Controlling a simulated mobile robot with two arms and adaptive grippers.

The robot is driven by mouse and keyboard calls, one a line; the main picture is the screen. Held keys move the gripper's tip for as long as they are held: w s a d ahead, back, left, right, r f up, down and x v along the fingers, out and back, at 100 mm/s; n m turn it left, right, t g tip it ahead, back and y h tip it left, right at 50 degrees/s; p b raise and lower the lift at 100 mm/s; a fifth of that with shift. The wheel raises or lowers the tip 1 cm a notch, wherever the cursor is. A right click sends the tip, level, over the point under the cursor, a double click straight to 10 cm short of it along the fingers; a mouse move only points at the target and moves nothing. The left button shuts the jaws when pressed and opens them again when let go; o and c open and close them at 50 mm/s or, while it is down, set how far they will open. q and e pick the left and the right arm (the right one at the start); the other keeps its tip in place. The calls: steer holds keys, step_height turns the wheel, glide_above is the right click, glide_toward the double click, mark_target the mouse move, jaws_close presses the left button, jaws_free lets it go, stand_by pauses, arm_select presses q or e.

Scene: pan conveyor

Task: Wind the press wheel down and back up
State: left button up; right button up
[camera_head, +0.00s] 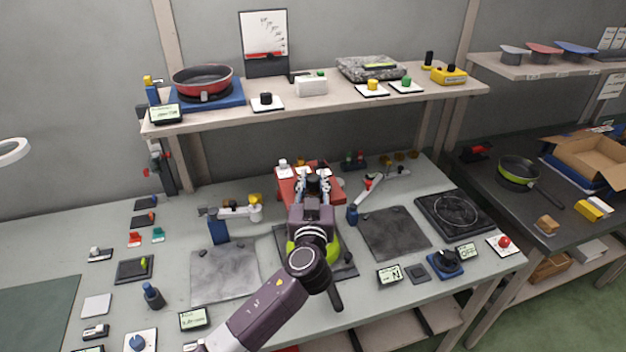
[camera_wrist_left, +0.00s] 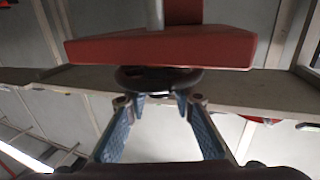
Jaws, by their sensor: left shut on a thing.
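The red press (camera_head: 287,188) stands at the middle back of the workbench, mostly behind my arm in the head view. In the wrist view its red body (camera_wrist_left: 160,48) spans the top, with the dark round press wheel (camera_wrist_left: 158,77) just below it. My left gripper (camera_head: 314,184) reaches the press from the front. In the wrist view the fingertips of the left gripper (camera_wrist_left: 161,98) are at the wheel's near edge, shut on it. The wheel's far side is hidden. My right gripper is not in view.
A green pan (camera_head: 343,256) lies partly hidden under my arm. Dark square plates (camera_head: 225,273) flank it. A jointed arm fixture (camera_head: 381,184) stands right of the press, another (camera_head: 236,212) left. A shelf (camera_head: 320,101) runs above the back, holding a red pan (camera_head: 202,78).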

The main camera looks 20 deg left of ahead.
arm_select(q)
jaws_close()
steer(key=shift+m+h, duration=0.3)
steer(key=shift+h, duration=0.2)
steer(key=m+h, duration=0.2)
steer(key=h, duration=0.1)
steer(key=shift+a+r+t+p, duration=0.1)
steer(key=shift+t+p, duration=0.2)
steer(key=m+h+p, duration=0.1)
steer(key=m+h, duration=0.1)
steer(key=m+h+p, duration=0.1)
steer(key=h, duration=0.2)
steer(key=shift+a+r+m+h, duration=0.1)
steer(key=shift+m+h, duration=0.2)
steer(key=shift+m, duration=0.1)
steer(key=m+g+h, duration=0.1)
steer(key=h, duration=0.1)
steer(key=shift+w+m+g+h+p, duration=0.1)
steer(key=shift+m+g+h+p, duration=0.2)
steer(key=shift+h+p, duration=0.1)
steer(key=shift+m+g+h, duration=0.6)
steer(key=shift+m+h, duration=0.2)
steer(key=shift+h, duration=0.3)
steer(key=shift+m+g+h+b, duration=0.75)
steer(key=shift+m+g+h, duration=0.6)
steer(key=shift+h, duration=0.35)
